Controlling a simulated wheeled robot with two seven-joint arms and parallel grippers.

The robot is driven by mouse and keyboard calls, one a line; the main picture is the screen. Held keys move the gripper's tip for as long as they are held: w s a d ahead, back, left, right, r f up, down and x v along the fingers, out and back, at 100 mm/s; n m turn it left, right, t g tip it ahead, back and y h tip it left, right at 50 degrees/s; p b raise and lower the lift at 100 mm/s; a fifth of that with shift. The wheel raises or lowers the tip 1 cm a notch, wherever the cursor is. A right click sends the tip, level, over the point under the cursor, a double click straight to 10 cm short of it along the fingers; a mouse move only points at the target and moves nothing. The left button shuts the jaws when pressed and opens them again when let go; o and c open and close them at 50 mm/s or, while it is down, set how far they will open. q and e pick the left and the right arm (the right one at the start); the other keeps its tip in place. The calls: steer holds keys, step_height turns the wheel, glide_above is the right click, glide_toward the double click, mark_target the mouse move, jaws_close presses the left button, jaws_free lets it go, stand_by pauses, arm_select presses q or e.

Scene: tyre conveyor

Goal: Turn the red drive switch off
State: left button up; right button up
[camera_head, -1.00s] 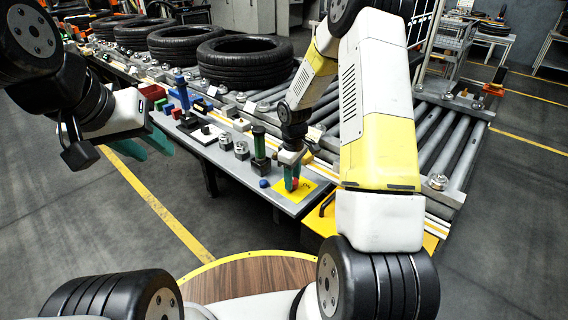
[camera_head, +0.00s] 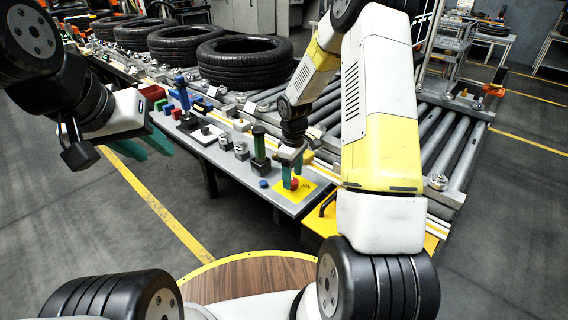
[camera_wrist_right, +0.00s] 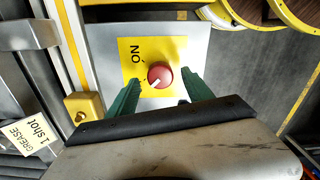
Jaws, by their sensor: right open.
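The red drive switch (camera_wrist_right: 160,75) is a round knob with a white pointer mark on a yellow plate (camera_wrist_right: 130,50) that reads ON. In the right wrist view the pointer is toward the lower left, off the ON word. The switch also shows in the head view (camera_head: 294,184), near the end of the grey bench. My right gripper (camera_head: 291,178) points down over the switch. Its green fingers are open, one on each side of the knob in the right wrist view (camera_wrist_right: 158,92); contact cannot be told. My left gripper (camera_head: 148,148) hangs empty and open, left of the bench.
The grey bench (camera_head: 225,160) carries a green-topped post (camera_head: 259,145), a blue button (camera_head: 264,183) and a red bin (camera_head: 152,92). Behind it, tyres (camera_head: 245,58) stand along the roller conveyor (camera_head: 440,125). Floor left of the bench is clear.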

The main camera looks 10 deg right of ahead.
step_height(320, 180, up, 6)
steer(key=shift+r, duration=0.15)
stand_by(0.3)
steer(key=shift+r, duration=0.35)
steer(key=s+r+m+t, duration=0.2)
steer(key=s+r, duration=0.3)
steer(key=r, duration=0.4)
steer(key=s+r+m+t, duration=0.1)
steer(key=s+r+m, duration=0.2)
steer(key=s+r, duration=0.35)
steer(key=s+a+r+m+t+y, duration=0.1)
steer(key=s+r+m, duration=0.1)
steer(key=s+r, duration=0.2)
steer(key=s+a+r+m+t+y, duration=0.1)
steer(key=s+r, duration=0.3)
steer(key=s, duration=0.4)
steer(key=shift+s+r+m+t, duration=0.15)
steer(key=shift+s+m+t, duration=0.15)
steer(key=shift+m+t, duration=0.35)
